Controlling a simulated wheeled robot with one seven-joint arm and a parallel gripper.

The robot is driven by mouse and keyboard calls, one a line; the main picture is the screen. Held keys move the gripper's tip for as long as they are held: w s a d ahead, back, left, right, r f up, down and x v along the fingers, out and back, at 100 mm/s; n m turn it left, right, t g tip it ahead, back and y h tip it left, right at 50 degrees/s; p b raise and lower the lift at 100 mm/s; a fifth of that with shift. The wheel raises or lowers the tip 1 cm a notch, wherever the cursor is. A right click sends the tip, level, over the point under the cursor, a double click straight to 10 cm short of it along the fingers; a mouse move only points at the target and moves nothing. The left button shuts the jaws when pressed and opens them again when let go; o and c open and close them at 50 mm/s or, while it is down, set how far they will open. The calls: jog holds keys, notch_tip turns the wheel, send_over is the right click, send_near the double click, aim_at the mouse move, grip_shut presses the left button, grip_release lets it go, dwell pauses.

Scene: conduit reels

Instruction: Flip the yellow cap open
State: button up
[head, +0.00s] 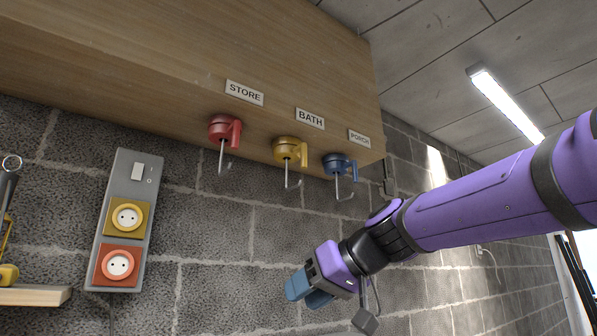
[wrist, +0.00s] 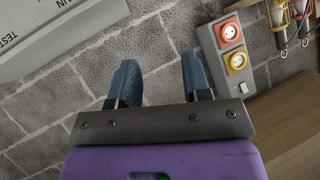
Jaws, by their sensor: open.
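A yellow square socket (head: 124,218) sits in the middle of a grey wall panel (head: 137,190), and its white round face with two holes shows. It also appears in the wrist view (wrist: 237,62), at the upper right. I cannot make out a separate lid on it. A yellow round fitting (head: 287,148) with a hook hangs under the shelf below the BATH label. My gripper (head: 308,291) is open and empty, with blue fingers, in front of the block wall. It is right of and lower than the yellow socket, touching nothing. In the wrist view its fingers (wrist: 160,65) are apart.
An orange-red socket (head: 118,265) and a white switch (head: 138,171) share the panel. Red (head: 220,130) and blue (head: 337,163) hook fittings flank the yellow one under the wooden box (head: 200,50). The wall between gripper and panel is clear.

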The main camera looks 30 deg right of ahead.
jog(key=w+d+r+n+t+y, duration=0.1)
jog(key=w+d+r+t, duration=0.15)
jog(key=r, duration=0.45)
jog(key=w+d+r+t+y, duration=0.1)
jog(key=w+d+r+t, duration=0.2)
jog(key=r, duration=0.5)
jog(key=n+t, duration=0.1)
jog(key=t, duration=0.4)
send_near(306, 160)
jog(key=w, duration=0.2)
jog(key=shift+y, duration=0.3)
jog(key=x, duration=1.1)
jog(key=shift+s+a+r, duration=0.15)
jog(key=shift+r, duration=0.1)
jog(key=shift+c, duration=0.4)
grip_shut()
